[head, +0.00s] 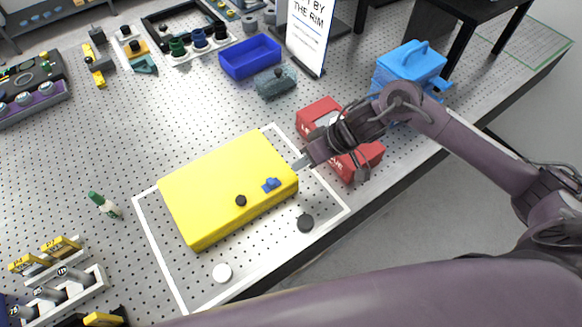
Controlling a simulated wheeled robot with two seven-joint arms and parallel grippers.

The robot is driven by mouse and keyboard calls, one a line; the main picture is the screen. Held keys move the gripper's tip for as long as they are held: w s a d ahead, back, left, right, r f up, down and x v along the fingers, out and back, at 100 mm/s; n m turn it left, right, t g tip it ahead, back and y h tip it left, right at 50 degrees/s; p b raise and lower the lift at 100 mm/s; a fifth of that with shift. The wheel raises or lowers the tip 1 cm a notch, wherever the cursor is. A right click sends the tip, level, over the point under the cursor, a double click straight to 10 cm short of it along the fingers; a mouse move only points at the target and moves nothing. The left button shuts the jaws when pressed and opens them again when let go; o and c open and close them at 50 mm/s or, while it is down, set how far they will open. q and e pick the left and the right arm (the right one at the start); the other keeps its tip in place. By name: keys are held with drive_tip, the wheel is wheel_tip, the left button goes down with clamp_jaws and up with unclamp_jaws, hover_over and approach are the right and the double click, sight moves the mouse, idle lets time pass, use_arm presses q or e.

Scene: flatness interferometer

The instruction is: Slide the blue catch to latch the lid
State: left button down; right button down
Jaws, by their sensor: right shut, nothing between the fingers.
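A yellow box with its lid down (222,181) lies inside a white outline on the perforated table. The small blue catch (271,185) sits on the lid near its front right edge, with a black knob (241,200) to its left. My right gripper (300,163) is shut and empty. Its tips are at the right edge of the yellow box, above and right of the blue catch and apart from it. Whether the tips touch the box, I cannot tell. My left gripper is not in view.
Red boxes (366,158) lie under and beside my right forearm. A black disc (305,223) and a white disc (222,273) lie in front of the yellow box. A blue tray (250,57) and a sign (309,36) stand behind. The table left of the box is mostly clear.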

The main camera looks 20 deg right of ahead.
drive_tip(key=b+v, duration=0.1)
drive_tip(key=v, duration=0.7)
drive_tip(key=shift+b, duration=0.3)
drive_tip(key=shift+s+r, duration=0.1)
drive_tip(key=shift+s, duration=0.05)
